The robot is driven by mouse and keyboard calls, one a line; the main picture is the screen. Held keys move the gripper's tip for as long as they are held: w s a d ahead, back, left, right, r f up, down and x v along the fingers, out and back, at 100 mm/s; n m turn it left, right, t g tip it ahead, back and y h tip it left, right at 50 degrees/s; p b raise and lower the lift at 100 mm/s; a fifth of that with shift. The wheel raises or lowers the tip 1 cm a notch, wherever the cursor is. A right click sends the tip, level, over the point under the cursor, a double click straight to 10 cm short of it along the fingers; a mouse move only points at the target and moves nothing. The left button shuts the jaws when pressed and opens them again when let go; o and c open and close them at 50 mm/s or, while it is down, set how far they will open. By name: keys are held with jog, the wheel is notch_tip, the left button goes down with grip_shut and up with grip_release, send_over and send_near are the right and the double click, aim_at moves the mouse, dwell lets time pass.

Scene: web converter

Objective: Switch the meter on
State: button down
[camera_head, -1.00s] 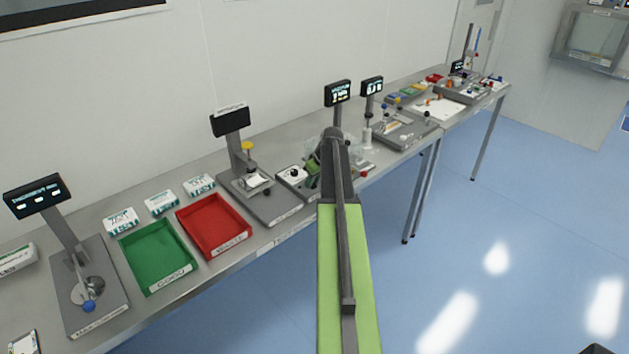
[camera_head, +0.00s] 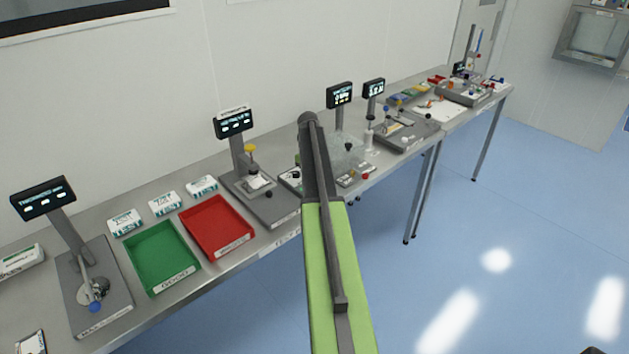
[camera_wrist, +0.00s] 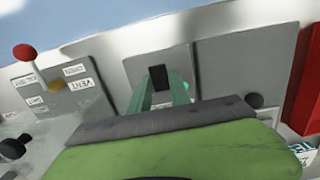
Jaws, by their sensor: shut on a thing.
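The meter display (camera_head: 234,124) stands on a grey post above its base plate (camera_head: 278,208) and is lit with white marks. Beside that base is a small switch box (camera_head: 287,178), partly hidden by my arm in the head view. In the wrist view its grey plate (camera_wrist: 180,57) carries a black switch (camera_wrist: 158,76). My gripper (camera_wrist: 161,85) has its green fingers on both sides of that switch, closed on it. In the head view the fingers are mostly hidden behind my arm.
The red tray (camera_head: 250,240) and green tray (camera_head: 183,287) lie to the left. A black knob (camera_wrist: 255,100) on the meter base is close to the gripper. On its other side, a panel has a red-balled lever (camera_wrist: 25,52) and a VENT label (camera_wrist: 82,84).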

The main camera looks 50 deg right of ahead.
jog(key=c, duration=1.2)
grip_release()
jog(key=shift+r, duration=0.1)
notch_tip(320, 180, up, 17)
jog(key=w+p, duration=0.1)
jog(key=p, duration=1.6)
jog(key=shift+w, duration=0.15)
